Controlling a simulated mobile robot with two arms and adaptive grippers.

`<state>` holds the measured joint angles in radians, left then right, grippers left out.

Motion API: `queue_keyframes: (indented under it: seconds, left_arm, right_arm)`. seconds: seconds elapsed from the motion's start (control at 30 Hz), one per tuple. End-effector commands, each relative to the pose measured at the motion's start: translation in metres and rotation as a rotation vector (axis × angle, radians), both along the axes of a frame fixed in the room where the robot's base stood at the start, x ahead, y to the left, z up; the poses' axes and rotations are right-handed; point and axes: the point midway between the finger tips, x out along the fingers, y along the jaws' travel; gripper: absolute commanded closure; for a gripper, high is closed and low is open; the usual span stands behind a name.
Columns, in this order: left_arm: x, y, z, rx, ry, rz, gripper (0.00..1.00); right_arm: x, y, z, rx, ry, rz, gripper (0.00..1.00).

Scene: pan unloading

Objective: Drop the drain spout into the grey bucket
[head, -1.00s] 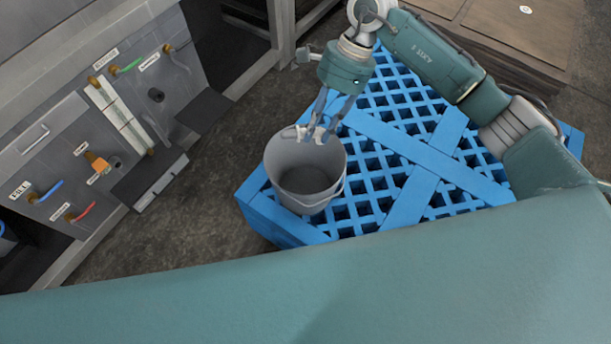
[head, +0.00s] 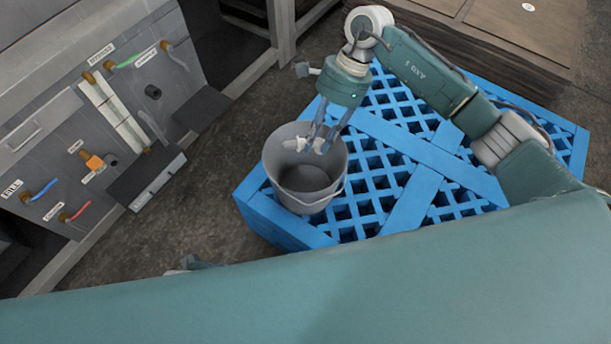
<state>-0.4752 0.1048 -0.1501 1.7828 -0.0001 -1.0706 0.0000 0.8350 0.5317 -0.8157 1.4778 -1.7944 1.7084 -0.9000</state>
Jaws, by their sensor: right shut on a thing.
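The grey bucket (head: 302,202) stands upright and open on the left corner of a blue pallet. My right gripper (head: 310,144) points down over the bucket's mouth, at its back rim. It is shut on a small pale piece, which I take to be the drain spout; the fingers cover most of it and its shape is hard to make out. The visible bucket floor looks empty. My left gripper cannot be made out in the head view.
The blue pallet (head: 403,205) lies under the bucket, its right part clear. At left is a grey machine panel (head: 130,105) with labelled coloured handles. Dark floor (head: 225,200) lies between. My teal body part covers the bottom.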

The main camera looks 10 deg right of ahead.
Motion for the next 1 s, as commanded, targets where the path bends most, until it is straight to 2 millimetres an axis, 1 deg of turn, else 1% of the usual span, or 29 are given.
queue_keyframes:
  seconds: [0.13,0.17,0.23,0.27,0.53,0.67,0.77,1.0]
  left_arm:
    - [0.0,0.0,0.0,0.0,0.0,0.0,0.6]
    - [0.0,0.0,0.0,0.0,0.0,0.0,0.6]
    - [0.0,0.0,0.0,0.0,0.0,0.0,0.6]
    - [0.0,0.0,0.0,0.0,0.0,0.0,0.6]
    - [0.0,0.0,-0.001,0.0,0.0,0.0,0.6]
    - [0.0,0.0,-0.001,0.0,0.0,0.0,0.6]
    - [0.0,0.0,0.0,0.0,0.0,0.0,0.6]
    - [0.0,0.0,0.0,0.0,0.0,0.0,0.6]
  right_arm:
    - [0.0,0.0,0.0,0.0,0.0,0.0,1.0]
    - [0.0,0.0,0.0,0.001,0.0,0.0,0.68]
    - [0.0,0.0,0.0,0.0,0.0,0.0,0.54]
    - [0.0,0.0,0.0,0.0,0.0,0.001,0.52]
    - [0.0,0.0,0.001,0.0,0.0,0.0,0.52]
    - [0.003,-0.003,0.009,0.0,-0.003,0.0,0.52]
    - [0.007,-0.009,0.024,-0.001,-0.004,0.0,0.52]
    - [0.017,-0.029,0.071,0.0,-0.004,-0.001,0.52]
